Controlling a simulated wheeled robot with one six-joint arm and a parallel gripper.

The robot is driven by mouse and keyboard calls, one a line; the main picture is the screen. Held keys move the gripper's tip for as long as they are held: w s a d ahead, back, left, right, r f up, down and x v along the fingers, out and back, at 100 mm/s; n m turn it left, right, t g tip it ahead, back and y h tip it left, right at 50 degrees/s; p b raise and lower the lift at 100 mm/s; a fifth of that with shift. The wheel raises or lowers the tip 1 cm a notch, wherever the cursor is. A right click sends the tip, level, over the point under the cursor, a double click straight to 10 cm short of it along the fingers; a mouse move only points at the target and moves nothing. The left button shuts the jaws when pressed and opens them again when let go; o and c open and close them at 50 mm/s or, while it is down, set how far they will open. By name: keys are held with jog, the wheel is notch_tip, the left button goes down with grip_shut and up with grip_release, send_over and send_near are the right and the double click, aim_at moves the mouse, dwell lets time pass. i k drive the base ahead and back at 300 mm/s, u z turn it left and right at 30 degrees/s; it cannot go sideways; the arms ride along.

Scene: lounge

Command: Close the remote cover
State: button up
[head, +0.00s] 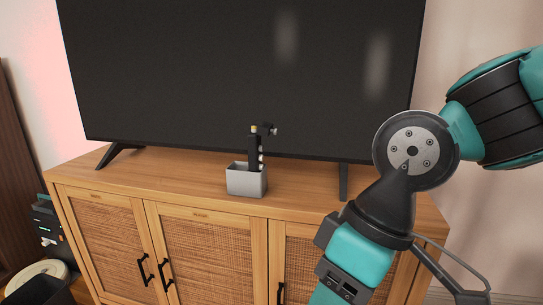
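A black remote (253,152) stands upright in a small grey box (246,184) on top of the wooden cabinet, in the middle of the head view. Several small light spots run down its right side. A small gold-coloured part shows at its top left. A short dark piece (269,129) sticks out to the right at its top; it may be the cover standing open, but it is too small to tell. The remote's lower end is hidden in the box. My arm is at the right, well apart from the remote. My gripper is outside the frame.
A large television (240,70) stands right behind the box, on dark feet. The wooden cabinet (180,172) has woven doors with black handles. Its top is clear on both sides of the box. At the lower left are a dark device (46,222) and a round pale object (36,277).

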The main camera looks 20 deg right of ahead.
aim_at(268, 130)
jog(key=u, duration=0.05)
jog(key=k, duration=0.5)
jog(key=u, duration=0.9)
jog(key=i, duration=0.95)
jog(key=z, duration=2.4)
